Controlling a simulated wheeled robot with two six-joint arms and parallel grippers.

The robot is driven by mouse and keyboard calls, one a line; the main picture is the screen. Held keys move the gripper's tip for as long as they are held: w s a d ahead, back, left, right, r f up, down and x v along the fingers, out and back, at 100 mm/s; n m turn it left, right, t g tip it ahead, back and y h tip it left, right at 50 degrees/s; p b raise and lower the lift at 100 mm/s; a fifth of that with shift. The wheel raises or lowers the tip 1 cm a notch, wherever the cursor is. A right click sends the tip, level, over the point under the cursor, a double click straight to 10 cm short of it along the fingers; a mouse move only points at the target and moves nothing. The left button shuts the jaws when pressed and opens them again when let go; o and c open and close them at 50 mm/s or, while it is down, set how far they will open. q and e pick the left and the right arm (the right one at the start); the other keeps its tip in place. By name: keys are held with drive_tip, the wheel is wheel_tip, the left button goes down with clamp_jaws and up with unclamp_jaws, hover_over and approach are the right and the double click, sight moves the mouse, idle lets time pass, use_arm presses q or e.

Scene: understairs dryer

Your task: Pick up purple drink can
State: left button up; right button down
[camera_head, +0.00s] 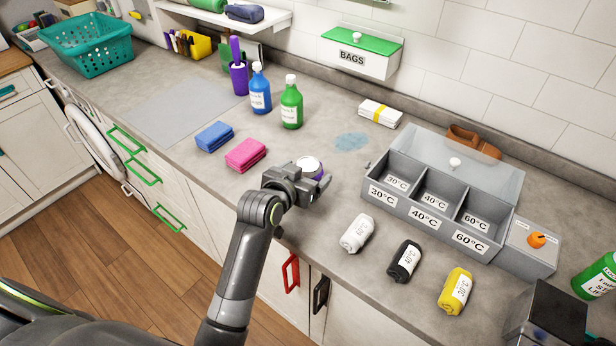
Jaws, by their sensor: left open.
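The purple drink can (320,174) stands on the grey counter, its silver top showing and its lower part largely hidden behind my gripper. My left gripper (311,183) is open at the can, on its near side. The fingers look close around or beside the can; I cannot tell whether they touch it. My right gripper is not in view.
Blue (214,136) and pink (245,154) folded cloths lie left of the can; blue (260,93) and green (291,107) bottles stand behind. A grey sorting box (405,210) stands right, with white (357,234), black (404,261) and yellow (455,291) rolls in front.

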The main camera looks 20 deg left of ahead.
use_arm(q)
drive_tip(key=shift+a+p+x, duration=0.1)
drive_tip(key=shift+p+x, duration=0.1)
drive_tip(key=shift+x, duration=0.9)
drive_tip(key=shift+a+p+x, duration=0.15)
drive_tip(key=shift+p+x, duration=0.05)
drive_tip(key=shift+x, duration=0.9)
drive_tip(key=shift+f, duration=0.1)
drive_tip(key=c, duration=1.1)
